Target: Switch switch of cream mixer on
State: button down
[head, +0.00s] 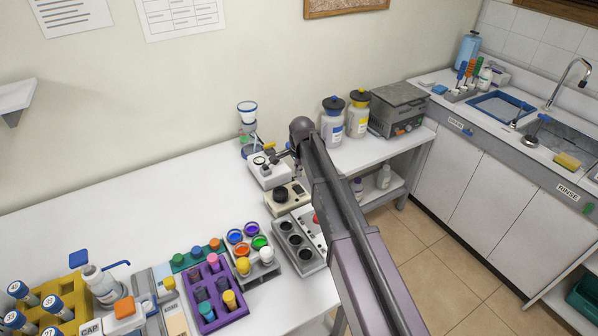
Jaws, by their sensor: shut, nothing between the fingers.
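The cream mixer (296,201) is a small cream box with a round black top, standing on the white bench near the middle of the view. I cannot make out its switch; it is too small or hidden. My arm reaches in from the lower right and bends down near the wall. My gripper (274,159) is small and dark at the arm's end. It is shut and empty, just behind the mixer and over or beside a white device (262,180). I cannot tell whether it touches anything.
A grey rack (304,260) with dark round holes stands in front of the mixer, partly behind my arm. Coloured caps and a purple rack (226,314) stand to the left. Two jars and a grey bath (397,110) stand at the back right. The bench's back left is clear.

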aim_at(296, 186)
jog(key=shift+w+a+f+b, duration=0.1)
jog(key=shift+w+f+b, duration=0.05)
jog(key=shift+f+b, duration=1.3)
jog(key=shift+w+a+f+b, duration=0.1)
jog(key=shift+w+f+b, duration=0.05)
jog(key=shift+f+b, duration=1.2)
jog(key=shift+a+f, duration=0.1)
jog(key=shift+f, duration=0.05)
